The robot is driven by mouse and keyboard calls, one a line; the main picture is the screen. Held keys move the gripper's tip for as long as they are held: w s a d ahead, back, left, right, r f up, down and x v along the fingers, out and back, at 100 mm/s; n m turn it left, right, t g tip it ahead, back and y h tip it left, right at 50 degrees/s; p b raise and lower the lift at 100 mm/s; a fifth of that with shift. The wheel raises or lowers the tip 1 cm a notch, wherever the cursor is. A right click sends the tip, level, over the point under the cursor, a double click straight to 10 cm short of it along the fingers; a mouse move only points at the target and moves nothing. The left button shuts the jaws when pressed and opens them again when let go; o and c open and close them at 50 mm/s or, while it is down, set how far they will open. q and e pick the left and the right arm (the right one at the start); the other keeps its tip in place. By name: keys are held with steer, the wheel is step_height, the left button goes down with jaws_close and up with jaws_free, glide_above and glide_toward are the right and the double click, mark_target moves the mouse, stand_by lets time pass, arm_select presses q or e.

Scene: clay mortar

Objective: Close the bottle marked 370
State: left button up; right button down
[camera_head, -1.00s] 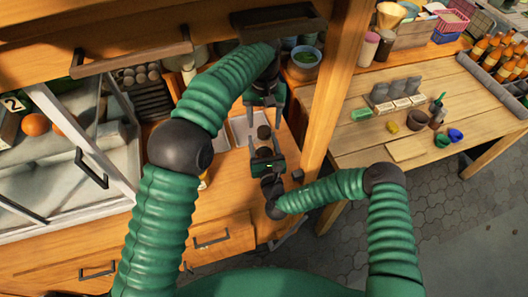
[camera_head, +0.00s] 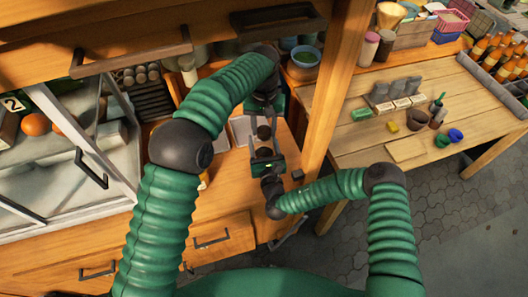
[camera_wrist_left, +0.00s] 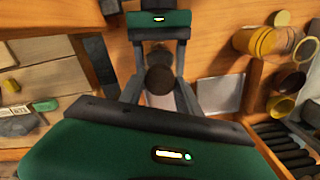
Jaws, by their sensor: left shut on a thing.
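A dark round cap (camera_head: 263,132) sits between my two grippers above the cabinet worktop in the head view. In the left wrist view the cap (camera_wrist_left: 160,80) shows near the middle, with a pale body partly visible below it. I take this to be the bottle; no 370 marking is legible. My left gripper (camera_head: 264,122) comes from above and is shut on the cap, a finger on each side. My right gripper (camera_head: 265,154) faces it from the near side, close to the bottle. Its fingers are largely hidden, so I cannot tell whether they grip the bottle.
A pale tray (camera_head: 241,130) lies left of the grippers. A wooden post (camera_head: 335,85) stands just right of them. A small dark block (camera_head: 298,175) lies near the worktop's right edge. A blue bowl (camera_head: 304,59) stands behind. A glass-fronted case is at left.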

arm_select(q)
jaws_close()
steer(key=o, duration=1.4)
jaws_free()
step_height(320, 180, up, 12)
steer(key=shift+w, duration=0.15)
arm_select(e)
steer(key=shift+c, duration=1.4)
jaws_free()
